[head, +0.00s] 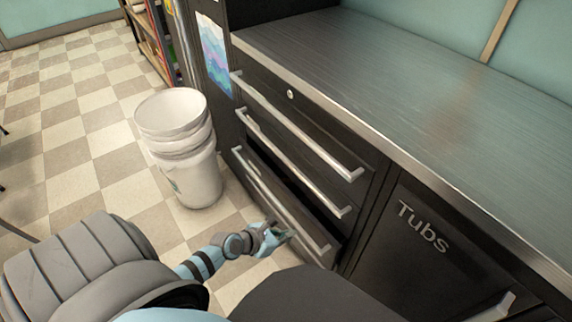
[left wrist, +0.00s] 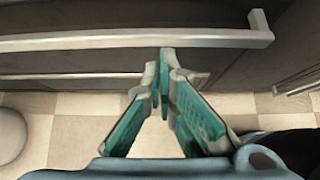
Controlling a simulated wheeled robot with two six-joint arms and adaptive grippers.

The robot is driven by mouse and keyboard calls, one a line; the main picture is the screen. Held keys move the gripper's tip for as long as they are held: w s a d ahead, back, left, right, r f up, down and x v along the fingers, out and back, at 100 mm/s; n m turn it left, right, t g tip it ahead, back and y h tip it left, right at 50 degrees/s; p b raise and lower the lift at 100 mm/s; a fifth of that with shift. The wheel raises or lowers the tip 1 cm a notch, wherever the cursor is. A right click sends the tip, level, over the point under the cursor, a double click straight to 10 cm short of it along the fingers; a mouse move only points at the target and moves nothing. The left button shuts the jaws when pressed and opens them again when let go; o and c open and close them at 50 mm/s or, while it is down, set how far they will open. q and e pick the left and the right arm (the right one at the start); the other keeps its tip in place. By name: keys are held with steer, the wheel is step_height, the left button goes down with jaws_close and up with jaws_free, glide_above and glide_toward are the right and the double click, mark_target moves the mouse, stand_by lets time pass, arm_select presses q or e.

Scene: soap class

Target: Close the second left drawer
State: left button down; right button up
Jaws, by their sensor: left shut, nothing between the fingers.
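A dark cabinet has a stack of drawers with long metal handles. The top drawer handle (head: 300,128) is under a lock. The second drawer handle (head: 295,165) is below it. The lowest drawer handle (head: 280,203) sits beneath a dark gap, and that drawer looks pulled out somewhat; how far the second one stands out is hard to tell. My left gripper (head: 276,238) is shut and empty, in front of the lowest drawer. In the left wrist view its fingertips (left wrist: 165,75) meet just below a handle bar (left wrist: 130,40); contact is unclear. My right gripper is not in view.
A stack of white buckets (head: 182,145) stands on the checkered floor left of the drawers. A cupboard door marked Tubs (head: 425,240) is to the right. A metal countertop (head: 430,90) overhangs the drawers. The floor at left is mostly clear.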

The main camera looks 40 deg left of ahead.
arm_select(q)
steer(key=w, duration=0.2)
steer(key=w+d+p, duration=0.1)
steer(key=w, duration=0.1)
steer(key=shift+w+d+r, duration=0.1)
steer(key=shift+w, duration=0.4)
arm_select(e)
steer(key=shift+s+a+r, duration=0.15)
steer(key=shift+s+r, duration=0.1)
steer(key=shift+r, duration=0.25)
arm_select(q)
steer(key=s+f, duration=0.1)
steer(key=s, duration=0.2)
steer(key=p, duration=0.5)
glide_toward(298, 225)
steer(key=s, duration=0.1)
steer(key=s+f, duration=0.1)
steer(key=s+a, duration=0.1)
steer(key=shift+s+f, duration=0.3)
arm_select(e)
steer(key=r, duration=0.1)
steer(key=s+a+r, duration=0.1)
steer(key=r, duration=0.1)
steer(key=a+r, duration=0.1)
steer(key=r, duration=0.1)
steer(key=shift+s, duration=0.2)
